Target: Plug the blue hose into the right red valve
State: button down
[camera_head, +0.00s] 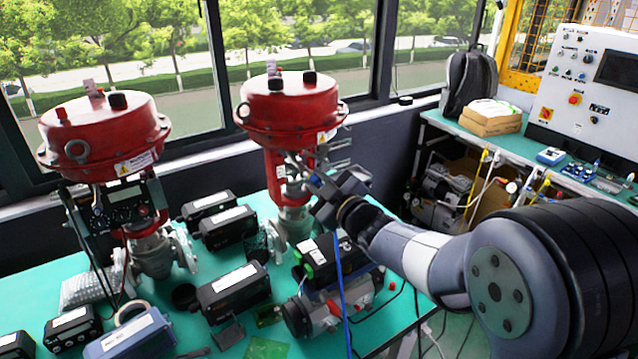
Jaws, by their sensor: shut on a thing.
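The right red valve (290,108) stands upright on the green table, with its red round housing on top and a grey body below. My gripper (318,190) is at the right side of this valve's middle, below the red housing. It is shut on the blue hose (341,285), which hangs down from it past the table's front edge. The hose's upper end is small and largely hidden by the gripper, so I cannot tell whether it touches the valve. The left red valve (103,135) stands at the left of the table.
The green table (265,348) holds several black boxes, such as one (235,292) in front of the valves. A motor-like device (325,300) lies below my gripper. Windows are behind. A side bench (460,125) with a control panel (590,85) stands at the right.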

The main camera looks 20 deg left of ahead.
jog(key=shift+w+a, duration=0.1)
jog(key=c, duration=1.3)
grip_release()
jog(key=shift+o, duration=0.2)
jog(key=b+v, duration=0.2)
jog(key=v, duration=0.8)
jog(key=shift+s+d, duration=0.25)
jog(key=shift+d, duration=0.05)
jog(key=p+x, duration=0.2)
jog(key=x, duration=0.9)
jog(key=shift+s, duration=0.1)
jog(key=shift+s+d, duration=0.15)
jog(key=shift+d, duration=0.1)
